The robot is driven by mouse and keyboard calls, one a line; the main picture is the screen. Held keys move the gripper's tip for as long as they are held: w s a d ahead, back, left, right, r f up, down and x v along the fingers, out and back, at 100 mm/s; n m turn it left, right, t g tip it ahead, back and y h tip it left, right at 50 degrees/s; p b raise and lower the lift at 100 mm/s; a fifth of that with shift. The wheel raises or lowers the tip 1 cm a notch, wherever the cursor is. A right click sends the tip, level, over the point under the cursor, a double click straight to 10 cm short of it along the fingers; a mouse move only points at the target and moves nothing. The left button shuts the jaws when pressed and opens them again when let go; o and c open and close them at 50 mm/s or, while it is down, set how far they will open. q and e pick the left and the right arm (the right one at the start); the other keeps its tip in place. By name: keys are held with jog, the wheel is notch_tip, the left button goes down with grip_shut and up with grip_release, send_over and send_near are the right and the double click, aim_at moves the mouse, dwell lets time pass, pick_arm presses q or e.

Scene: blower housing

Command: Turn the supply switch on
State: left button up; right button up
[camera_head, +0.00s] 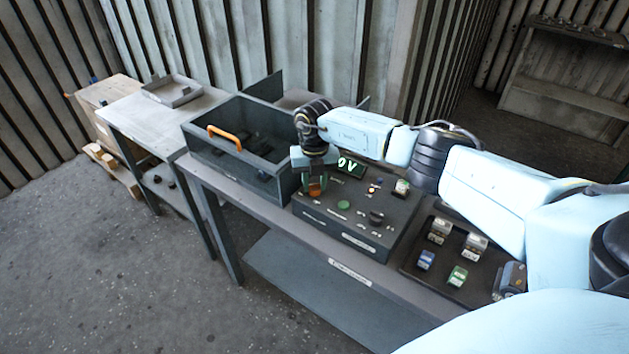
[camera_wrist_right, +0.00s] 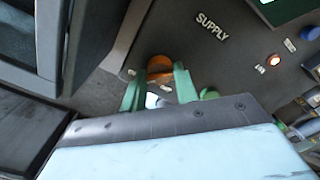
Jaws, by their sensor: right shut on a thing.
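The control box (camera_head: 345,227) stands on the bench, with knobs, buttons and small labels on its sloped top. A green-lettered display (camera_head: 348,163) at its back reads "0V". The orange supply switch (camera_head: 315,191) is at the box's left side. In the wrist view the orange knob (camera_wrist_right: 160,63) shows below the "SUPPLY" lettering. My right gripper (camera_head: 315,181) reaches down over it. Its two green fingertips (camera_wrist_right: 159,82) are on either side of the knob, shut on it. They partly hide the knob, so I cannot tell its setting. My left gripper is not in view.
A dark open bin (camera_head: 217,161) with an orange handle stands close left of the box. A dark tray (camera_head: 416,262) with several small blocks is to the right. A grey side table (camera_head: 150,118) with a shallow tray stands farther left. The floor in front is clear.

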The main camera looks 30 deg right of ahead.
aim_at(315, 184)
dwell(0.3)
jog(key=o, duration=1)
notch_tip(315, 184, up, 14)
jog(key=shift+f+b, duration=0.25)
jog(key=shift+b, duration=0.25)
